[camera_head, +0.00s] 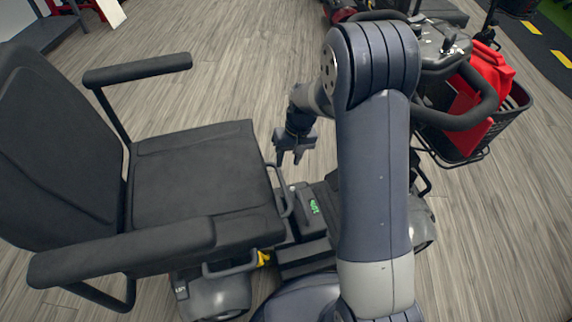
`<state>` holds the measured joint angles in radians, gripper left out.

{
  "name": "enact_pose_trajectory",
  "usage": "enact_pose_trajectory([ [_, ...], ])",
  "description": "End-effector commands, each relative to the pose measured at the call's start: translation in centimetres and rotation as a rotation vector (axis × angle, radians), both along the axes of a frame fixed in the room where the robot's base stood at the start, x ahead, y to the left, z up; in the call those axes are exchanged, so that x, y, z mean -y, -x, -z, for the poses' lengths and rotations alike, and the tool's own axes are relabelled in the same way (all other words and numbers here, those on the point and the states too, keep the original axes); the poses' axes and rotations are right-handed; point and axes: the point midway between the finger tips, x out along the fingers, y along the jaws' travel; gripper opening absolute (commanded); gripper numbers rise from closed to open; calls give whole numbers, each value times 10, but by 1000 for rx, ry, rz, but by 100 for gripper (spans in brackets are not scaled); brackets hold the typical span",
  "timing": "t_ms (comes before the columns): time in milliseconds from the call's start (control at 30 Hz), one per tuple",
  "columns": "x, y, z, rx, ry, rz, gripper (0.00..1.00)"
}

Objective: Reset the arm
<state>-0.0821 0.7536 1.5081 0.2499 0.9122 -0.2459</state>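My arm rises from the bottom of the head view, bends at the top, and reaches down to the left. My gripper (290,157) hangs with its fingers pointing down, just right of the scooter seat (195,180). Its two fingers look apart with nothing visible between them. Below it is the scooter's dark deck with a battery box (313,207) showing a small green display. The gripper appears above the box and near the grey handle (285,190) at the seat's edge; I cannot tell if it touches the handle.
The scooter's armrests (137,69) stick out on the left. Its steering bar (470,105) and a basket (470,150) with a red item (488,80) stand right of my arm. More scooters stand at the top right. Wood-look floor (235,50) is open at top centre.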

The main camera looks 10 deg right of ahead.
Motion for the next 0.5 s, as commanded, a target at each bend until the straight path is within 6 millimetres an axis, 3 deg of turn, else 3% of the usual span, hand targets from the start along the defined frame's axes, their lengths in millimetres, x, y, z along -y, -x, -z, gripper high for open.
enact_pose_trajectory([
  [167, 1, 0, -7, -1, 0, 0, 38],
  [500, 1, 0, -3, -2, 0, 0, 38],
])
